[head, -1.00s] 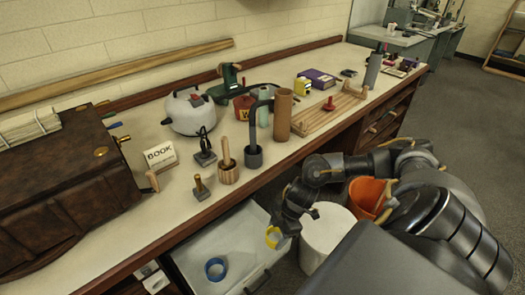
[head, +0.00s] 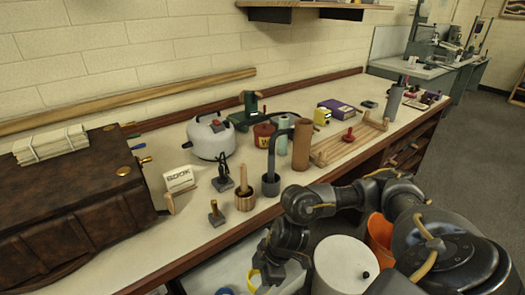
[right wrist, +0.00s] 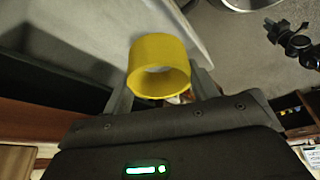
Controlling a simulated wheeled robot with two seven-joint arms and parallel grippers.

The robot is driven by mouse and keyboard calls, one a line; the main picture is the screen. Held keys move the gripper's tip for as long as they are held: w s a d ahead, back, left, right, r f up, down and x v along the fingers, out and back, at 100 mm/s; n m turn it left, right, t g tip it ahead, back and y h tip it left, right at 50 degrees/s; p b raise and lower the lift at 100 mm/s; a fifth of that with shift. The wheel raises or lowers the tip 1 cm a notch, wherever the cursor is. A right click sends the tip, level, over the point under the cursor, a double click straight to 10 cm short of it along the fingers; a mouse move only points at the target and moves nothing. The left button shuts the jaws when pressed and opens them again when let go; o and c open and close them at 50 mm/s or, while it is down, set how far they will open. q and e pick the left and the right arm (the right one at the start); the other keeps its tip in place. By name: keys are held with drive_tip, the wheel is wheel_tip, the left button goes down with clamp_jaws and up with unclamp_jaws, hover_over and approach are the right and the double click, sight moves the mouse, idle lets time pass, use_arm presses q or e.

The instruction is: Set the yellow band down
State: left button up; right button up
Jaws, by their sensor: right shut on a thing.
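The yellow band (head: 253,281) is a short open ring low in the head view. My right gripper (head: 263,271) is shut on it, over the right part of a pale tray (head: 207,274) below the bench front. In the right wrist view the yellow band (right wrist: 157,53) sits between the two fingers of my right gripper (right wrist: 162,88), its opening partly facing the camera. A blue band (head: 224,291) lies in the tray, cut by the bottom edge of the head view, left of the yellow one. I cannot tell whether the yellow band touches the tray. My left gripper is not seen.
A white bin (head: 343,264) stands just right of my right gripper, with an orange bucket (head: 380,236) behind my arm. The bench (head: 165,238) holds a leather case (head: 75,205), a white pot (head: 211,137), a wooden rack (head: 348,142) and several small tools.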

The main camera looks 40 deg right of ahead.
drive_tip(key=w+a+r, duration=0.3)
drive_tip(key=a+r, duration=0.5)
drive_tip(key=a, duration=0.1)
drive_tip(key=w+a+r+m, duration=0.1)
drive_tip(key=w+a+r, duration=0.3)
drive_tip(key=a+r, duration=0.4)
drive_tip(key=shift+a+r, duration=0.3)
drive_tip(key=shift+a, duration=0.4)
